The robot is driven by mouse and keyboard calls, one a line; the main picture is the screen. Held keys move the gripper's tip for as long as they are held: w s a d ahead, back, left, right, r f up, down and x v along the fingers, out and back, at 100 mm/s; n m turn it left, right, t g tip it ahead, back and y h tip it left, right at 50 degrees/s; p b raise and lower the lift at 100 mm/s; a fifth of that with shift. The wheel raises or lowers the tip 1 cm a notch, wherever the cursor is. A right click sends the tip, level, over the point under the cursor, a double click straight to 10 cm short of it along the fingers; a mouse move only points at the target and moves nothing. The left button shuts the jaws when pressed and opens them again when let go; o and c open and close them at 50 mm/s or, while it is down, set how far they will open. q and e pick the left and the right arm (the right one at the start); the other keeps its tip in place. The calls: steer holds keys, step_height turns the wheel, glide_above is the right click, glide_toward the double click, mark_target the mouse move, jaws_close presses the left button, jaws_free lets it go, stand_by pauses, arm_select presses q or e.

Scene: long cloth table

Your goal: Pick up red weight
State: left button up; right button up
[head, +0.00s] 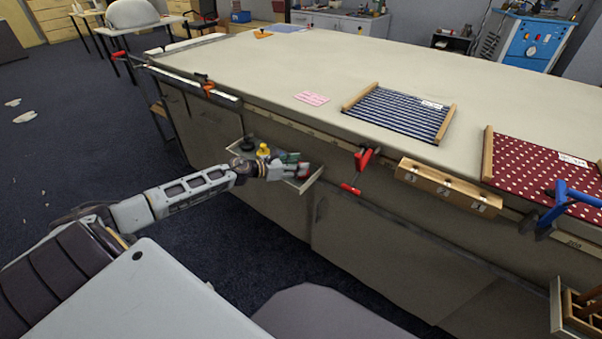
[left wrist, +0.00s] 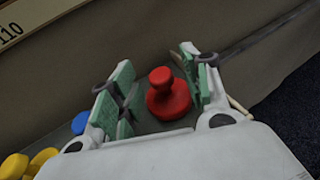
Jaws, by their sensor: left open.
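The red weight (left wrist: 168,98), a round base with a knob on top, stands between the two green-padded fingers of my left gripper (left wrist: 157,72) in the left wrist view. The fingers are open; the right finger is close beside the weight, and I cannot tell whether they touch. In the head view my left gripper (head: 292,162) is over a small tray (head: 312,182) at the table's side, and a bit of the red weight (head: 303,171) shows by its fingers. My right gripper is not in view.
A yellow weight (head: 263,150) and a dark weight (head: 247,144) stand in the tray near my left wrist. A blue weight (left wrist: 80,123) shows in the wrist view. A red clamp (head: 359,170) and a numbered wooden block (head: 447,187) are on the table edge to the right.

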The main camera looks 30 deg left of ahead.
arm_select(q)
steer(key=shift+x, duration=0.95)
steer(key=shift+r, duration=0.1)
jaws_close()
